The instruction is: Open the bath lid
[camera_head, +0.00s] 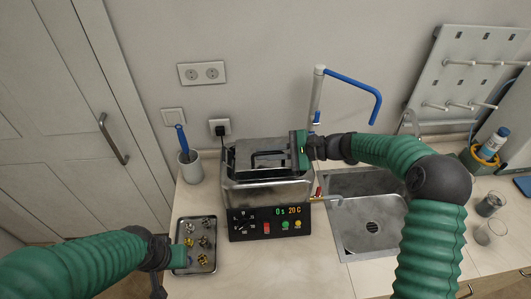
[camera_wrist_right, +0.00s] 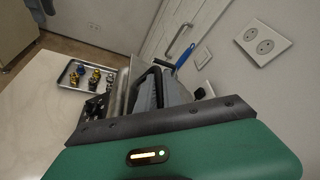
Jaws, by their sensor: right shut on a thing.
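The bath (camera_head: 268,192) is a metal box with a dark front panel, standing on the counter left of the sink. Its grey metal lid (camera_head: 243,154) is at the top of the bath; I cannot tell whether it is raised. My right gripper (camera_head: 284,158) reaches in from the right at the lid and is shut on it, with the grip itself partly hidden by the green gripper body. In the right wrist view the dark fingers (camera_wrist_right: 160,92) are over the bath. My left gripper (camera_head: 168,254) is beside the tray, its fingers unclear.
A metal tray (camera_head: 178,222) of small coloured parts lies left of the bath. A cup with a blue-handled brush (camera_head: 190,168) stands behind it. The sink (camera_head: 371,226) and its blue-spouted tap (camera_head: 350,85) are to the right. Glass beakers (camera_head: 490,205) stand at the far right.

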